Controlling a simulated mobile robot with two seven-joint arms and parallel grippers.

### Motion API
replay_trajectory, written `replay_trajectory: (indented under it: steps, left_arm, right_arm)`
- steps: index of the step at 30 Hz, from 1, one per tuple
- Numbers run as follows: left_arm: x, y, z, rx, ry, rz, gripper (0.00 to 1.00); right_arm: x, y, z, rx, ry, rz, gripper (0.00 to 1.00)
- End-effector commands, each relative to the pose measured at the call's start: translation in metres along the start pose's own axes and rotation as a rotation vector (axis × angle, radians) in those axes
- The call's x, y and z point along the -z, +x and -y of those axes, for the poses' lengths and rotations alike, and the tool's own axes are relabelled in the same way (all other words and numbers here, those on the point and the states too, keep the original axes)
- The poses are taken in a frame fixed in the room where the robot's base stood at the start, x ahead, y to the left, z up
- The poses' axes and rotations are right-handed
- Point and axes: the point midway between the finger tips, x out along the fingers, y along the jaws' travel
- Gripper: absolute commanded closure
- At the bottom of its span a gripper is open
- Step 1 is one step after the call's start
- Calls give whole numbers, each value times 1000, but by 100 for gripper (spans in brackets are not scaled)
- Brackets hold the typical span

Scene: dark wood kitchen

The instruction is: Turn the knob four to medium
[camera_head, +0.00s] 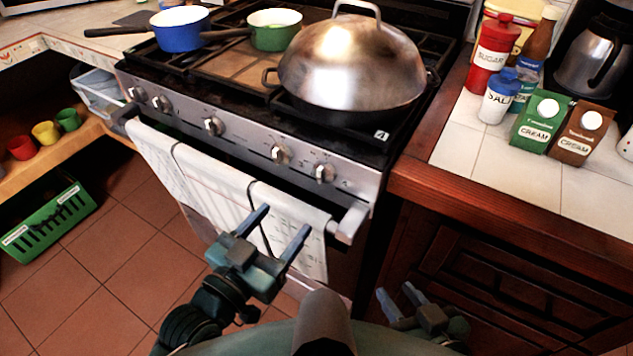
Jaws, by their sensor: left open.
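Several silver knobs run along the stove's front panel (245,140). The fourth from the left (280,153) and the rightmost knob (324,172) sit on its right half. A small tag reading 4 (381,134) lies at the cooktop's front right corner. The knobs' settings are too small to read. My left gripper (284,219) is open and empty, below the right-hand knobs and in front of the towels, apart from every knob. My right gripper (396,290) is low, right of the oven, with its fingers apart and nothing seen between them.
The oven handle (347,225) sticks out below the knobs, with white towels (195,190) over it. A domed lidded pan (350,65), blue pot (181,30) and green pot (274,30) stand on the stove. A wooden counter edge (450,195) borders the right side.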

Motion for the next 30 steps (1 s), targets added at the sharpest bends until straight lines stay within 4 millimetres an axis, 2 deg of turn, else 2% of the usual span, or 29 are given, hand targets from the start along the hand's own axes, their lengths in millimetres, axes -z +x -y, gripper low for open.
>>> replay_trajectory:
  steps: [9,15,21,30]
  left_arm:
    - [1,66,0,0,-2,-4,37]
    - [0,100,0,0,-2,-1,37]
    - [0,116,0,0,0,1,37]
    - [0,117,0,0,0,1,37]
  right_arm:
    - [-1,1,-1,-1,-2,-3,64]
    - [1,0,-1,-3,-4,-13,64]
    - [0,-2,-1,-5,-3,-12,64]
    - [-2,-3,-1,-6,-2,-7,64]
